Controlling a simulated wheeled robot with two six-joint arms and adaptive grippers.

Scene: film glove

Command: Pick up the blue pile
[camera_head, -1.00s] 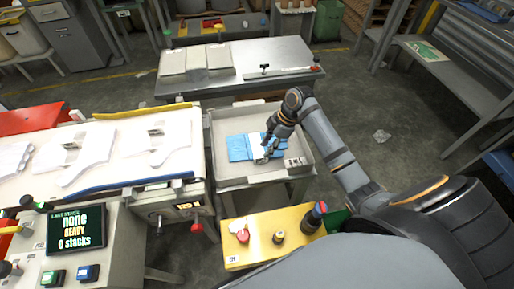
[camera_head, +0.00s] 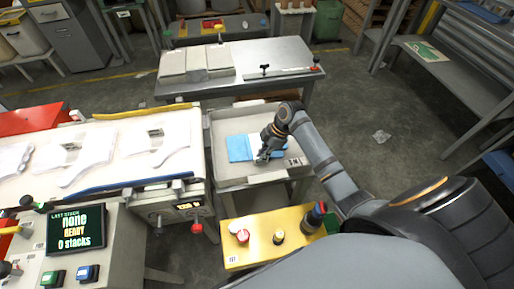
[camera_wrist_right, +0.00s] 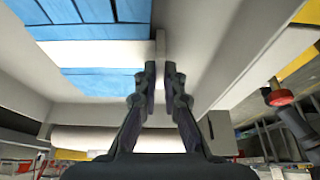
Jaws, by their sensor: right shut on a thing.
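The blue pile (camera_head: 240,148) lies in the grey tray (camera_head: 227,178), with a white band across its middle. In the right wrist view the blue pile (camera_wrist_right: 92,32) is at upper left, with the white band and more blue below it. My right gripper (camera_head: 262,157) is down at the pile in the head view and covers part of it. In the right wrist view the right gripper's fingers (camera_wrist_right: 161,70) are close together beside the pile's edge, shut on it; the exact contact is hard to see. My left gripper is not in view.
The tray's raised walls surround the pile. A white worktop (camera_head: 110,182) with glove-shaped film stands to the left. A yellow box (camera_head: 257,256) with knobs is in front. A grey table (camera_head: 285,55) stands behind. A screen (camera_head: 76,230) reads "0 stacks".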

